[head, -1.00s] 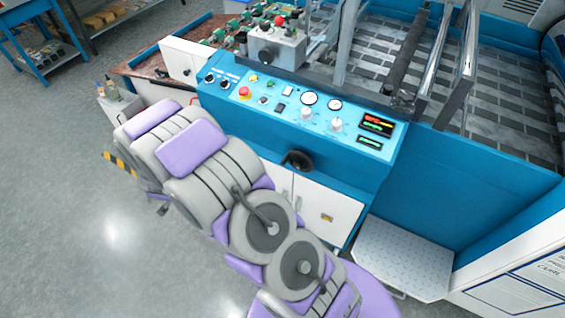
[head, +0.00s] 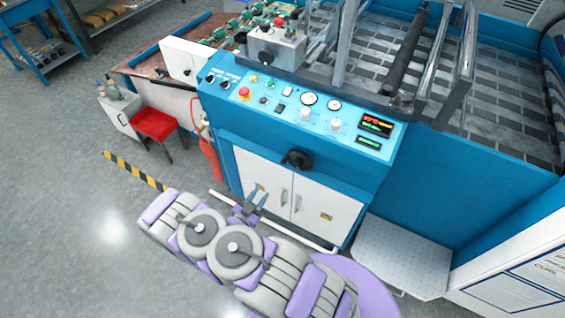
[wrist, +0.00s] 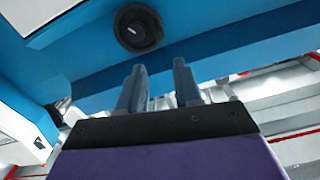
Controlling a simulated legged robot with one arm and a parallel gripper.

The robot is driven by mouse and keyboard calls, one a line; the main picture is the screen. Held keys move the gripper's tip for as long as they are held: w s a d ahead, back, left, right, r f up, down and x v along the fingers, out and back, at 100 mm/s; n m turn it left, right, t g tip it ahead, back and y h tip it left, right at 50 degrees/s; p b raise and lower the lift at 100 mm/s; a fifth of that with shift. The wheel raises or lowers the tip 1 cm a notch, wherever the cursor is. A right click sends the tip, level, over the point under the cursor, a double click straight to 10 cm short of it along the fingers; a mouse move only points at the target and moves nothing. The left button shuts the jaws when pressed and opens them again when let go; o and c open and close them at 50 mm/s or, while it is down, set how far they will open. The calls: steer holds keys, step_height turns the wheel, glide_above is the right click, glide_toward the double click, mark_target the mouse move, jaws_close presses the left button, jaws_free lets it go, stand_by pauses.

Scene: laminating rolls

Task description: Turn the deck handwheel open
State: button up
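The black handwheel (head: 297,160) sits on the front of the blue machine, below the control panel. It has a dark round body. In the wrist view the handwheel (wrist: 138,27) is at the top, beyond the fingers and slightly left of centre. My gripper (head: 259,197) is in front of the white cabinet doors, lower and left of the handwheel in the head view. In the wrist view its two grey fingers (wrist: 158,72) are apart with nothing between them. The gripper is not touching the handwheel.
The blue control panel (head: 300,108) with dials and a red button is above the handwheel. A red stool (head: 154,124) and a red fire extinguisher (head: 208,158) stand at left. A grey step plate (head: 402,258) is at right. Open floor lies at left.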

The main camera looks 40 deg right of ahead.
mark_target(282, 164)
steer(key=b+x, duration=0.4)
steer(key=x, duration=1.3)
steer(key=shift+s+d+r, duration=0.15)
steer(key=shift+d+r, duration=0.05)
steer(key=shift+d, duration=0.1)
jaws_close()
